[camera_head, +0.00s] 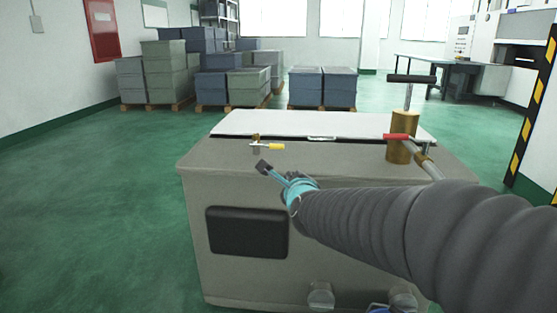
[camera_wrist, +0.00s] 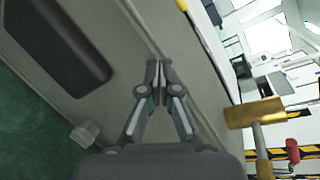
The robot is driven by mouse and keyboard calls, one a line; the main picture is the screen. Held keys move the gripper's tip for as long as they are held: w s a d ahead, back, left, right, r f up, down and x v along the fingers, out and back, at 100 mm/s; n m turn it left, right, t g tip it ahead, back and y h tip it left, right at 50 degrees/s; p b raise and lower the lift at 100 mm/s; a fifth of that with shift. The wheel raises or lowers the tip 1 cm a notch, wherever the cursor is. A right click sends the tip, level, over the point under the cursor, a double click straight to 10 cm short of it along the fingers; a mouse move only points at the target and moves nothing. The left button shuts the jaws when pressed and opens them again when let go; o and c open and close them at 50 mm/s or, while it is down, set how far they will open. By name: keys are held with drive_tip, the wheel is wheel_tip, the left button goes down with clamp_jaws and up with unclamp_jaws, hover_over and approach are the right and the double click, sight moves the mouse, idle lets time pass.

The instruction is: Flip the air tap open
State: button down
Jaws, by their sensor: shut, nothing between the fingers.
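A small brass tap with a yellow handle (camera_head: 272,147) stands on the top of the grey cabinet (camera_head: 340,158), near its left end. The handle lies sideways, pointing right. A yellow piece (camera_wrist: 182,5) shows at the top edge of the wrist view. A second lever, with a red grip (camera_head: 397,137), sits at a pipe by the brass cylinder (camera_head: 401,152) on the right. The frames do not label either as the air tap. My gripper (camera_head: 263,167) is shut and empty, just in front of the yellow-handled tap, apart from it. Its closed fingertips (camera_wrist: 158,72) show in the wrist view.
A white lid (camera_head: 280,124) covers the back of the cabinet top. A black T-handle (camera_head: 411,79) rises from the brass cylinder. A dark panel (camera_head: 246,232) is on the cabinet front. Stacked crates (camera_head: 323,88) stand behind. Green floor at left is clear.

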sight(275, 165)
drive_tip(key=w+a+f+m+t+h, duration=0.2)
drive_tip(key=w+a+m, duration=0.3)
drive_tip(key=m, duration=0.8)
drive_tip(key=shift+w+a+f+t+h, duration=0.2)
drive_tip(key=shift+w+a+t+h, duration=0.2)
drive_tip(key=shift+w+t+h, duration=0.5)
drive_tip(key=shift+w, duration=0.1)
drive_tip(key=w, duration=1)
drive_tip(key=shift+d+r+p, duration=0.2)
drive_tip(key=shift+r+p, duration=0.05)
drive_tip(key=shift+p, duration=0.15)
